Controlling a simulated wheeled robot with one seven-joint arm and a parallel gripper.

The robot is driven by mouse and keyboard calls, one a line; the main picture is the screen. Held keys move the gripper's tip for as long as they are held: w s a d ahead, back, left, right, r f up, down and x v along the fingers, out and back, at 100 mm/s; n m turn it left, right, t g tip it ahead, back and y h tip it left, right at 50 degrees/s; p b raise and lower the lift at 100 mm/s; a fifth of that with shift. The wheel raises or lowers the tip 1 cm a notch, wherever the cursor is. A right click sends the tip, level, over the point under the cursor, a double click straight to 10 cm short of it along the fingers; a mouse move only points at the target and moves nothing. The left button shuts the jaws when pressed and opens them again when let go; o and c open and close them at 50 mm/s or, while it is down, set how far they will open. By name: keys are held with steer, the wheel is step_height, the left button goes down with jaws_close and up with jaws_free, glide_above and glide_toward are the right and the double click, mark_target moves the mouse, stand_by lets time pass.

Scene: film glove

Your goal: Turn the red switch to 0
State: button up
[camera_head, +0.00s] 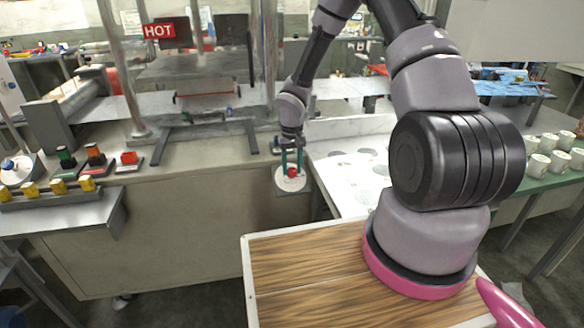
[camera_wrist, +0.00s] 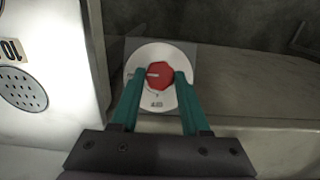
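The red switch (camera_head: 292,172) is a red knob on a round white dial plate (camera_head: 290,184) at the middle of the head view, on the end of the grey machine bench. In the wrist view the red switch (camera_wrist: 160,75) has a pale pointer mark towards the left, and the dial plate (camera_wrist: 158,107) has small markings too blurred to read. My gripper (camera_head: 291,165) is at the switch. In the wrist view the green fingers of my gripper (camera_wrist: 160,76) stand apart on either side of the knob. I cannot tell whether they touch it.
A white table (camera_head: 340,170) with round grey discs lies right of the dial. A red HOT sign (camera_head: 158,31) hangs over the machine. Several coloured switches (camera_head: 95,155) and yellow blocks (camera_head: 58,186) are at the left. White mugs (camera_head: 540,163) stand on a green table at the right.

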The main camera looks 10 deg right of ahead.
jaws_close()
steer(key=n+h, duration=0.2)
steer(key=n, duration=0.1)
steer(key=shift+a, duration=0.3)
steer(key=n+h, duration=0.1)
steer(key=n, duration=0.1)
steer(key=n+t+h, duration=0.1)
steer(key=n, duration=0.1)
steer(key=shift+s+a+n, duration=0.15)
steer(key=shift+n, duration=0.15)
steer(key=n+t, duration=0.1)
steer(key=n, duration=0.1)
steer(key=n+t+h, duration=0.1)
steer(key=n, duration=0.1)
steer(key=shift+s+a+f, duration=0.1)
steer(key=shift+s+f, duration=0.05)
steer(key=n+t, duration=0.1)
steer(key=n, duration=0.1)
steer(key=n+t+h, duration=0.1)
steer(key=n, duration=0.1)
steer(key=shift+s+f+n, duration=0.1)
steer(key=shift+s+n, duration=0.1)
steer(key=shift+n, duration=0.1)
steer(key=shift+t, duration=0.3)
